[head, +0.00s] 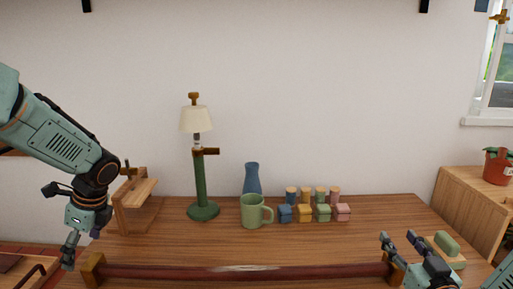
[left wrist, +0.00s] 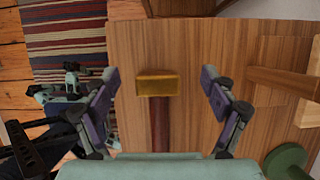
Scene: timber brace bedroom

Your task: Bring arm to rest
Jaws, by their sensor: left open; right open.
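My left gripper (head: 80,243) hangs at the left edge of the desk in the head view, fingers downward and apart, holding nothing. In the left wrist view its open fingers (left wrist: 159,78) stand to either side of the golden-brown end block (left wrist: 158,85) of a dark red timber bar (left wrist: 160,125); no contact shows. In the head view the bar (head: 250,273) lies across the desk's front, with a block at each end. My right gripper (head: 402,243) is at the lower right, fingers apart and empty, near the bar's right end block. Part of it is cut off by the frame.
A striped rug (left wrist: 65,40) lies beside the desk.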

